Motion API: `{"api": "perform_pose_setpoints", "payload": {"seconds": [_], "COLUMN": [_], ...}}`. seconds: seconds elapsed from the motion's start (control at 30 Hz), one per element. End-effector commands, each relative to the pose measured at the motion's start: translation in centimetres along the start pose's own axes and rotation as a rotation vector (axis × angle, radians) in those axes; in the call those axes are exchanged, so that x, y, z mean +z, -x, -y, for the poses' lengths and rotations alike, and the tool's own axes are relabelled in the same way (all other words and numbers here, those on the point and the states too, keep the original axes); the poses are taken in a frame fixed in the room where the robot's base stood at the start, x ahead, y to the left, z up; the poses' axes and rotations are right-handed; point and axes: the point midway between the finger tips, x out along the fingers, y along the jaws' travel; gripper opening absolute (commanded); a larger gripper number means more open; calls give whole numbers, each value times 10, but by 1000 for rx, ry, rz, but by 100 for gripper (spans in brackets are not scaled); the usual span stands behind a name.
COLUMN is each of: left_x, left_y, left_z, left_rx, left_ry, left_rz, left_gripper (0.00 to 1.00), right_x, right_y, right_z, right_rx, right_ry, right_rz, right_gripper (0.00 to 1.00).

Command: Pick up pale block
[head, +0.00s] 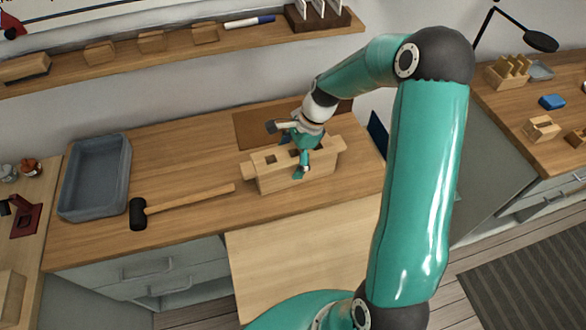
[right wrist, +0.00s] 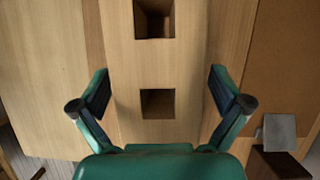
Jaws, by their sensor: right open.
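The pale block (head: 278,178) is a long wooden piece with square openings in its top and narrower ends. It lies on the wooden bench (head: 190,150). My right gripper (head: 297,163) is over the middle of the block, with one finger in front of its near face. In the right wrist view the open fingers (right wrist: 160,82) are on either side of the block (right wrist: 155,72), and two dark square openings show. Contact between fingers and block cannot be told. The far side of the block is partly hidden by the gripper. My left gripper is not in view.
A mallet (head: 139,212) lies left of the block, its handle end near it. A grey tray (head: 66,190) stands at the bench's left. A brown mat (head: 248,128) lies behind the block. A shelf (head: 120,62) with small blocks runs above. The bench front is clear.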

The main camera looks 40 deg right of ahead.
Motion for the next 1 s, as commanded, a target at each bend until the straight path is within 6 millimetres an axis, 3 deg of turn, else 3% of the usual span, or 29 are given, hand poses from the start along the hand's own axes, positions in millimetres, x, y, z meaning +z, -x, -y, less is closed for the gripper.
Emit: {"api": "perform_pose_setpoints", "payload": {"seconds": [0.23,0.8,1.0], "left_x": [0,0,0], "left_y": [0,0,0], "left_z": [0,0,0], "left_rx": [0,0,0], "left_ry": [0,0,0], "left_rz": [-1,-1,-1], "left_gripper": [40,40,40], "right_x": [0,-1,-1], "right_y": [-1,0,1], "right_z": [0,0,1], "right_rx": [-1,-3,-6], "right_ry": [-1,-2,-2], "right_rz": [0,-1,-1], "right_gripper": [100,5,5]}}
